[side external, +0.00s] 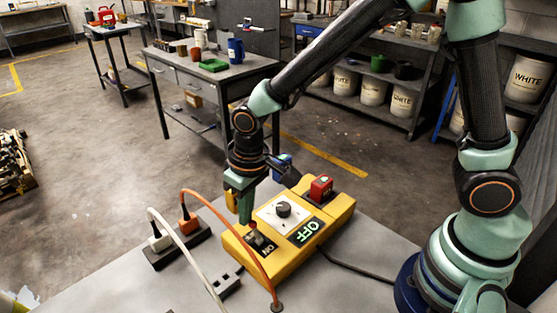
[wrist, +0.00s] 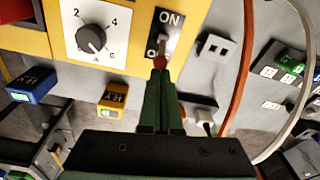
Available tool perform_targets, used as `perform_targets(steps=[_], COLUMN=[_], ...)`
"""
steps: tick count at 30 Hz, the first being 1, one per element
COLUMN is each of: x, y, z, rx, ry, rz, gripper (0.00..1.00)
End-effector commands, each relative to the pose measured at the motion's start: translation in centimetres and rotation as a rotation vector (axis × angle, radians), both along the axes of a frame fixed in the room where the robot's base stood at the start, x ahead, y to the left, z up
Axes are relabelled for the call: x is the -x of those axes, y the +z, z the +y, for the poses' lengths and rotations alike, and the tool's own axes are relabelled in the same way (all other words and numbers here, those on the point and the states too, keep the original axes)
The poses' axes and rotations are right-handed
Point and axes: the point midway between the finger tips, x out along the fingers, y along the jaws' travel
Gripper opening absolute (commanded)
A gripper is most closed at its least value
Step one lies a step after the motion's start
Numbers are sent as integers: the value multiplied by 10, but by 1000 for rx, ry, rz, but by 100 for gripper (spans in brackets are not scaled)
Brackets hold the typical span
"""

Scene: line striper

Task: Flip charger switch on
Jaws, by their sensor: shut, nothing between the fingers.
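The yellow charger (side external: 262,258) sits on the grey table. Its black switch plate (wrist: 168,28) has ON at one end and a second label, partly hidden. The toggle switch (side external: 254,236) has a light lever and a reddish tip; its exact tilt is hard to tell. In the wrist view, the fingertips (wrist: 160,76) are at the reddish tip, near the end away from ON; contact cannot be told.
A dial (side external: 283,210) and a red battery (side external: 321,188) are on the charger. An orange cable (side external: 236,226) arches close beside my gripper. A white cable (side external: 190,250) and a black power strip (side external: 180,246) lie further left.

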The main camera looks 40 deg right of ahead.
Motion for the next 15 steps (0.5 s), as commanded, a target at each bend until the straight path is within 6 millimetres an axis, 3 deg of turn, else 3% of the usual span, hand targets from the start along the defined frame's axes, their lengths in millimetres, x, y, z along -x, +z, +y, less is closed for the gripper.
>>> perform_targets(steps=[15], x=[17], y=[6], z=[-1], rx=[-28], ry=[6], rz=[-54], gripper=[0])
